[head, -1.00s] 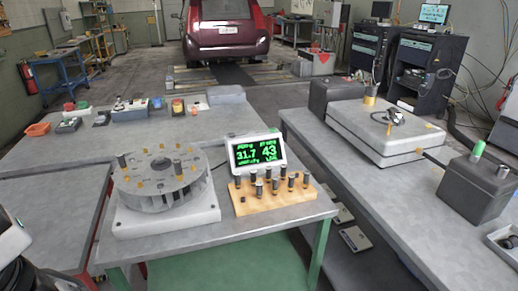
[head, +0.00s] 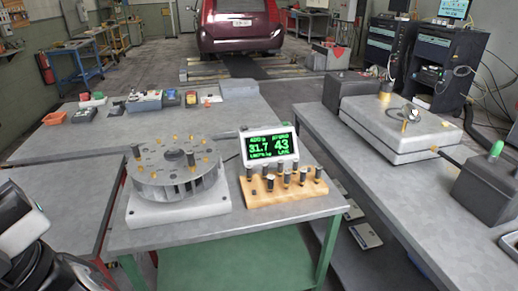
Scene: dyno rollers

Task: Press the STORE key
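No key with a readable STORE label shows in the head view. A small white-framed display (head: 268,146) with green digits, 31.7 and 43, stands on the middle table. Several small boxes with buttons or knobs sit at the table's far side, among them a box with a red top (head: 92,99) and a blue box (head: 144,100). Their markings are too small to read. Part of my arm shows at the lower left, well apart from these things. My gripper's fingers are not in view.
A slotted round drum (head: 172,190) stands on a white base left of the display. A wooden block (head: 262,195) with several dark pegs stands in front of it. A right-hand bench (head: 372,165) holds a large grey box (head: 395,135). The table between drum and small boxes is clear.

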